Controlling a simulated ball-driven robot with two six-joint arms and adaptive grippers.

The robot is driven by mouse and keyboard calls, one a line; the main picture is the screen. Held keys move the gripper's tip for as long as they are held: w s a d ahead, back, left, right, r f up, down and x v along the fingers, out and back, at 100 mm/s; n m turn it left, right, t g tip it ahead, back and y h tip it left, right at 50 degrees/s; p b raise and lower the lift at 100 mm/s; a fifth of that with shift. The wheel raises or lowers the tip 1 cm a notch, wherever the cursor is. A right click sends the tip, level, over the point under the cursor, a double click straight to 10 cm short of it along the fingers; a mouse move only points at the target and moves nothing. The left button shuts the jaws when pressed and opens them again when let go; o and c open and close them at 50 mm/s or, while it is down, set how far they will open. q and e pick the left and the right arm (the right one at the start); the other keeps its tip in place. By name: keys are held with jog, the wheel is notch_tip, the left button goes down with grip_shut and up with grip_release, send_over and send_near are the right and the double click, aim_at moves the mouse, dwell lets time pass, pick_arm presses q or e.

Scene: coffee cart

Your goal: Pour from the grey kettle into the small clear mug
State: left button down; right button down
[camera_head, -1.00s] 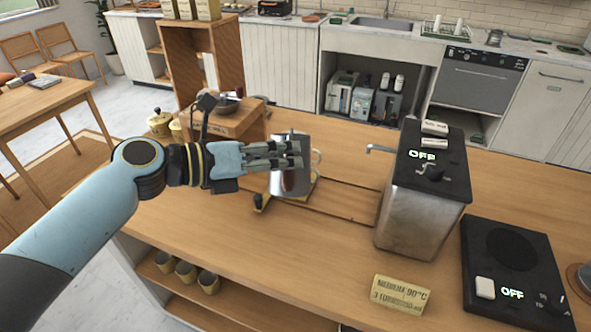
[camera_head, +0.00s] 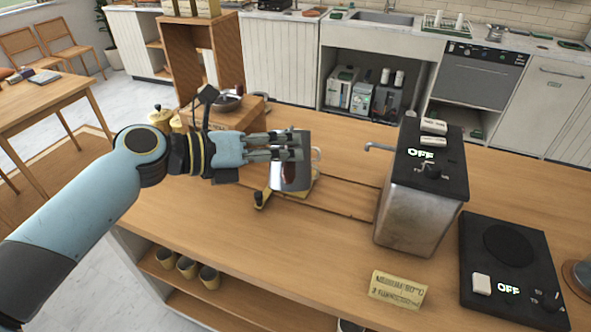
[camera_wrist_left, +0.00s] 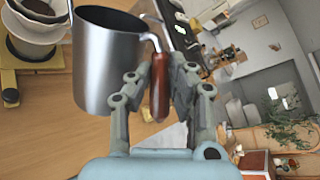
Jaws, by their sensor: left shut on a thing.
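The grey metal kettle (camera_head: 288,178) is in my left gripper (camera_head: 296,146), above the middle of the wooden counter in the head view. In the left wrist view the kettle (camera_wrist_left: 106,70) shows its polished side and a red-brown handle between the fingers of my left gripper (camera_wrist_left: 160,84). The fingers are shut on that handle. In the head view the fingers cover part of the kettle. I cannot make out the small clear mug in either view. My right gripper is out of view.
The front counter is mostly clear.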

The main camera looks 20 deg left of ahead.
pick_arm(q)
jog(key=shift+r, duration=0.1)
jog(key=shift+w+a+r+n, duration=0.1)
jog(key=shift+w+r+n, duration=0.25)
jog(key=shift+r, duration=0.2)
jog(key=shift+f, duration=0.1)
dwell(2.1)
jog(key=shift+s+f+m+b, duration=0.3)
jog(key=shift+f+b, duration=0.15)
jog(key=shift+b, duration=0.25)
jog(key=shift+s+f+m+b, duration=0.15)
jog(key=shift+f+m+b, duration=0.2)
jog(key=shift+b, duration=0.35)
jog(key=shift+w+r+n+p, duration=0.15)
jog(key=shift+r+n+p, duration=0.2)
jog(key=shift+p, duration=1.05)
jog(key=shift+r, duration=0.1)
jog(key=shift+w+r, duration=0.2)
jog(key=shift+r, duration=0.1)
